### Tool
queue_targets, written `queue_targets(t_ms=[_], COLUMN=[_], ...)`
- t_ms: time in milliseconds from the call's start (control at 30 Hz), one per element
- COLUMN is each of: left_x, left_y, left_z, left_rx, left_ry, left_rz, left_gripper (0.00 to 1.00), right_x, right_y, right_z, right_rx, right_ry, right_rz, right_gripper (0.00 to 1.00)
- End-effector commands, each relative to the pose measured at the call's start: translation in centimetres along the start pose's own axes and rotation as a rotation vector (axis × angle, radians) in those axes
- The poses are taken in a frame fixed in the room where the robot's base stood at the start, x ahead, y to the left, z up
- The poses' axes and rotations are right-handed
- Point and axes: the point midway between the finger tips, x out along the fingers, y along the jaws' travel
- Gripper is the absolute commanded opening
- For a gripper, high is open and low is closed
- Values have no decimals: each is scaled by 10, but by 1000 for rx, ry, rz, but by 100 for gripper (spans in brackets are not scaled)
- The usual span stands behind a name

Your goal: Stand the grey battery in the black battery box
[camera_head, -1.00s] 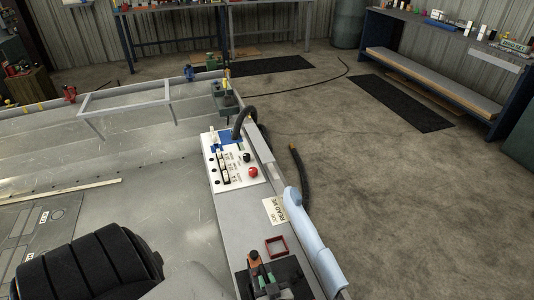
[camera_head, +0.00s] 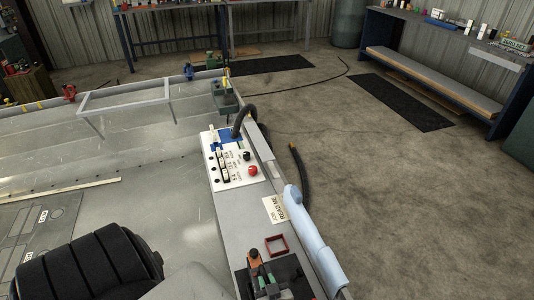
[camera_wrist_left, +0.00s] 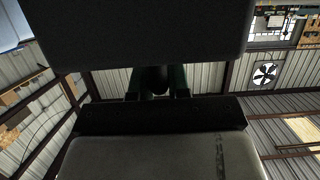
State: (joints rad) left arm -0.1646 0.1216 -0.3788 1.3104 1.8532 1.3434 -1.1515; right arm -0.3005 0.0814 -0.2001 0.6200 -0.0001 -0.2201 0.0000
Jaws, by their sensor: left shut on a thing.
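In the left wrist view a large grey block with a black edge strip, which I take for the grey battery (camera_wrist_left: 150,160), fills the bottom very close to the camera. A broad black block spans the top, and my left gripper (camera_wrist_left: 160,84) shows dark between the two. It is shut on the battery; the contact itself is too dark to see. In the head view I cannot make out the battery or the jaws clearly. A low black box-like holder with orange and green pieces (camera_head: 258,272) is cut by the bottom edge; I cannot tell whether it is the battery box. My right gripper is not in view.
A white switch panel (camera_head: 232,172) and a small red frame (camera_head: 276,245) sit on the hull's side ledge. A light blue roll (camera_head: 311,240) lies along the edge. A black ribbed form fills the lower left. The concrete floor (camera_head: 420,210) beyond is mostly clear.

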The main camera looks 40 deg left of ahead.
Motion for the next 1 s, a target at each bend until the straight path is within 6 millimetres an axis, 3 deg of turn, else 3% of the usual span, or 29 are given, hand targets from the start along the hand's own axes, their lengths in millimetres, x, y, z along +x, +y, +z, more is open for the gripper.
queue_targets(t_ms=[1000], left_x=[-1], left_y=[2], left_z=[-5], left_rx=[-6], left_ry=[9], left_rz=[1], left_gripper=[0], right_x=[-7], right_y=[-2], right_z=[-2], right_rx=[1], right_ry=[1], right_rz=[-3], right_gripper=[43])
